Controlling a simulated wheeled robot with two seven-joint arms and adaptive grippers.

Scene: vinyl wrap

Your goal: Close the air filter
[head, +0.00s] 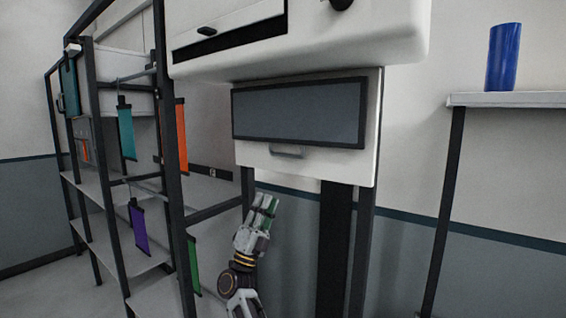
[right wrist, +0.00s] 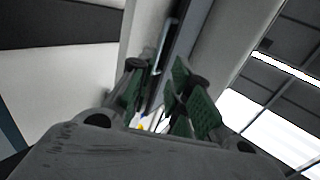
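The air filter (head: 300,158) appears to be the white panel below the white machine in the head view. It has a dark grey window (head: 300,112) in a black frame and a small handle (head: 287,152) under it. I cannot tell exactly how far the panel stands out. My left gripper is not in view.
The white machine (head: 320,45) overhangs the panel. A dark-framed rack (head: 178,150) with coloured hanging sheets stands at the left. A blue cylinder (head: 503,58) stands on a shelf (head: 515,99) at the right. Dark posts (head: 335,245) run down below the panel.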

